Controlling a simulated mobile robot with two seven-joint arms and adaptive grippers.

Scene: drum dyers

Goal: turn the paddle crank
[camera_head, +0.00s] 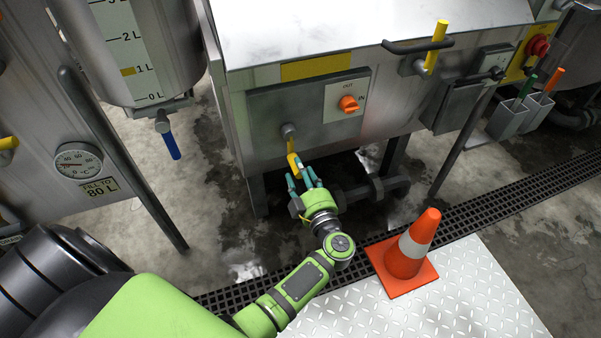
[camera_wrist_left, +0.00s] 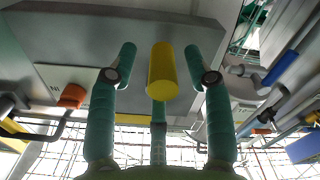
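The paddle crank sits on the grey front panel of the steel tank. Its hub is near the panel's lower left, and its yellow grip (camera_head: 294,162) hangs below on a thin yellow arm. My left gripper (camera_head: 302,176) is just below and in front of the grip, with teal fingers spread. In the left wrist view the yellow grip (camera_wrist_left: 161,72) stands between the fingers of my left gripper (camera_wrist_left: 160,58), with a visible gap on both sides. It is not clamped. My right gripper is not in view.
An orange rotary switch (camera_head: 348,104) is right of the crank on the same panel. A yellow-handled lever (camera_head: 436,47) stands above right. A traffic cone (camera_head: 411,246) stands on the tread plate, right of my left arm. Pipes (camera_head: 376,190) run beneath the tank.

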